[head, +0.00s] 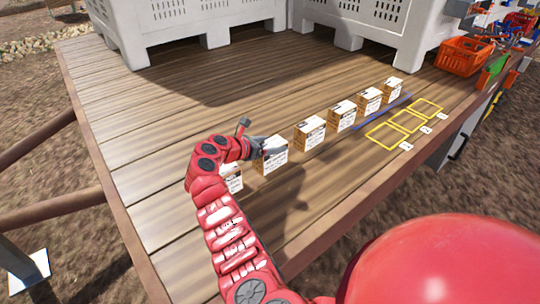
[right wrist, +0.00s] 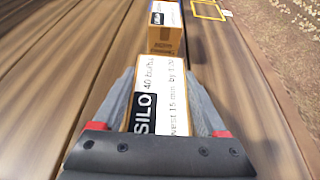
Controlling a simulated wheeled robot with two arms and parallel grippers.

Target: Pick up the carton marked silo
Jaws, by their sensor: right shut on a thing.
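The carton marked SILO (right wrist: 160,112) is a small brown box with a white printed label. In the right wrist view it sits between the two grey fingers of my right gripper (right wrist: 161,88), which is shut on it. In the head view my right gripper (head: 262,146) is at the top of this carton (head: 273,160), second from the near end of a row. The carton looks to be on or just above the planks; I cannot tell which. My left gripper is not in view.
Several similar cartons (head: 310,134) stand in the row. A blue strip (head: 383,112) and yellow outlined squares (head: 386,136) with white tags lie on the wooden deck (head: 160,205). Large white crates (head: 150,32) stand behind. An orange crate (head: 464,57) is at the far right.

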